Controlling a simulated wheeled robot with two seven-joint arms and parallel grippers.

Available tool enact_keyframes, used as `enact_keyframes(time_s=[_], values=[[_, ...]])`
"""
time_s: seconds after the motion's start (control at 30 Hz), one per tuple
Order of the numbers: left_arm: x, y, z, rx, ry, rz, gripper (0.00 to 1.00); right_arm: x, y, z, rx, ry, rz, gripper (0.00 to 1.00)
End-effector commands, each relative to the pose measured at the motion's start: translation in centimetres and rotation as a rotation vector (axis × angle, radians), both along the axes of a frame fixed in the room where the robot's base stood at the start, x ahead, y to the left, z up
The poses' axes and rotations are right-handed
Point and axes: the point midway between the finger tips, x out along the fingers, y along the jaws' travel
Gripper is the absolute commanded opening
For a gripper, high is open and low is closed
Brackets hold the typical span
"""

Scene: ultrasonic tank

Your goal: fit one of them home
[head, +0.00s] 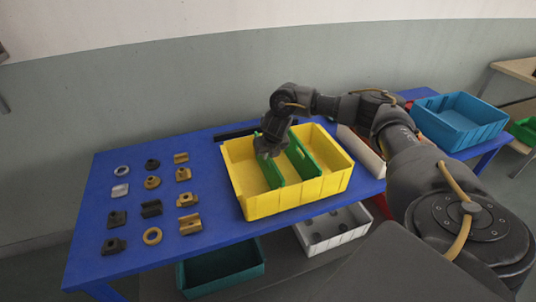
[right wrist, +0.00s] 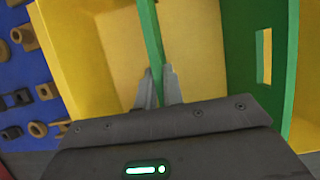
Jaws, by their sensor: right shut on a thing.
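The yellow box (head: 318,190) stands on the blue table and has two green dividers across it. My right gripper (head: 266,153) points down into the box and is shut on the top edge of the left green divider (head: 273,175). In the right wrist view its two fingers (right wrist: 158,88) pinch this thin green divider (right wrist: 151,35), with yellow floor on both sides. The other green divider (head: 301,158) stands to the right, apart from the gripper; its slot shows in the wrist view (right wrist: 288,60). The held divider's lower edge is hidden. My left gripper is not in view.
Several small metal and dark parts, including a brass ring (head: 152,236), lie in rows on the blue table (head: 95,200) left of the box. A blue bin (head: 460,122) stands at the right. A white bin (head: 335,230) and a teal bin (head: 222,268) sit below.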

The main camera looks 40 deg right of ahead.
Motion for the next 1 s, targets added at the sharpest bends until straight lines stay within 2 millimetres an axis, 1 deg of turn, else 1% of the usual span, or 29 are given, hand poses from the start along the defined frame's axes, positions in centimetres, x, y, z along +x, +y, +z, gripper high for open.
enact_keyframes(time_s=[0.07, 0.1, 0.27, 0.3, 0.53, 0.67, 0.77, 0.93, 1.0], values=[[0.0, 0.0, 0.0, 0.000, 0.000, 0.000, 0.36, 0.0, 0.0, 0.1, 0.001, -0.001, 0.000, 0.00], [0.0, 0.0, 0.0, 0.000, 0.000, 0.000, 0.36, 0.0, 0.0, 0.1, 0.000, -0.001, 0.000, 0.11], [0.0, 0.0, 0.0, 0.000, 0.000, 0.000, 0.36, 0.0, 0.0, 0.0, 0.000, 0.000, 0.000, 0.32], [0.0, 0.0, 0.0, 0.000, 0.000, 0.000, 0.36, 0.0, 0.0, 0.0, 0.000, 0.000, 0.000, 0.34], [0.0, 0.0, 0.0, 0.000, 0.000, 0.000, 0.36, -0.1, 0.0, 0.0, 0.000, 0.001, 0.000, 0.34], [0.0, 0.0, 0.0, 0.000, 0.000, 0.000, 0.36, -0.3, 0.2, 0.8, 0.000, 0.001, 0.002, 0.34], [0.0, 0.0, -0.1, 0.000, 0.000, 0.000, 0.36, -0.8, 0.4, 2.2, 0.001, -0.002, 0.004, 0.34], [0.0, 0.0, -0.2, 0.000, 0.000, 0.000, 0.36, -2.0, 0.8, 5.5, -0.001, -0.005, 0.003, 0.34], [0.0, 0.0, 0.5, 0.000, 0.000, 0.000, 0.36, -2.5, 0.9, 7.1, -0.002, -0.004, 0.004, 0.34]])
